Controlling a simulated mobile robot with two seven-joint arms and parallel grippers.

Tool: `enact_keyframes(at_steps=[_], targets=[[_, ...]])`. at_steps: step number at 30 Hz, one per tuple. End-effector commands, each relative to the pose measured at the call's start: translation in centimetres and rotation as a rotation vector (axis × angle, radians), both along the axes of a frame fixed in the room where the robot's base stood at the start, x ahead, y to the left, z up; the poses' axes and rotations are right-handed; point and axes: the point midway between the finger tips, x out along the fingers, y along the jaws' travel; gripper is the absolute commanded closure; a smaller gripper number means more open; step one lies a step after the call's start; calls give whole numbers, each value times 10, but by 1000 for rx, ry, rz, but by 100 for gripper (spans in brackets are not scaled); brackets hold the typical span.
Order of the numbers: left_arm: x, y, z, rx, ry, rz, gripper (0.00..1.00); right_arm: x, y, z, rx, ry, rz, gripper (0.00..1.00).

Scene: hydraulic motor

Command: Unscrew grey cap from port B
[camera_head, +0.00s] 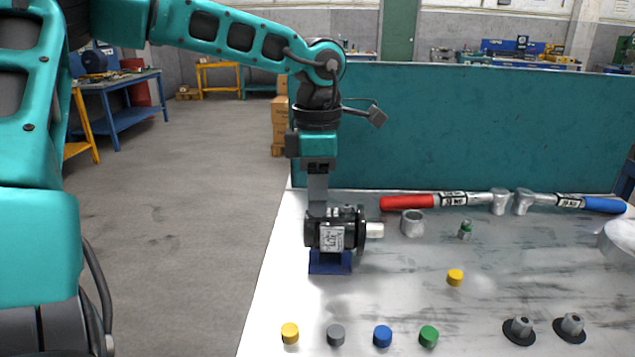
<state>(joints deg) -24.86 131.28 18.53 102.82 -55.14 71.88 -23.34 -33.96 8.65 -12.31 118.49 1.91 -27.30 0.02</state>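The hydraulic motor (335,236) is a dark body with a light label and a pale shaft pointing right. It sits on a blue stand (330,262) near the table's left edge. My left gripper (318,205) points straight down onto the top of the motor, its fingertips touching or just at the upper left part. The fingers appear edge-on, so I cannot tell whether they are open or shut. Port B and any cap on it are hidden or too small to make out. A loose grey cap (336,334) stands on the table's front. My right gripper is not in view.
Yellow (290,333), blue (382,336) and green (428,336) caps stand in the front row; another yellow cap (455,277) lies mid-table. Red-handled (410,202) and blue-handled (602,204) wrenches lie along the teal back panel (470,125). Two black-flanged parts (520,328) stand front right.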

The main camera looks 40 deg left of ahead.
Motion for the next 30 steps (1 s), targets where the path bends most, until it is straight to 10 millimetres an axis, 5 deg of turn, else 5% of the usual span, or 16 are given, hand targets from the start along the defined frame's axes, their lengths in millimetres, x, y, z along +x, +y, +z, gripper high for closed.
enact_keyframes(at_steps=[7, 28, 30], targets=[[0, 0, 0, 0, 1, -222, 64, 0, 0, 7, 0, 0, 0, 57], [0, 0, 0, 0, 1, -225, 64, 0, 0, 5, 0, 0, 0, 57], [0, 0, 0, 1, 1, -225, 71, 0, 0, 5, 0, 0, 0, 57]])
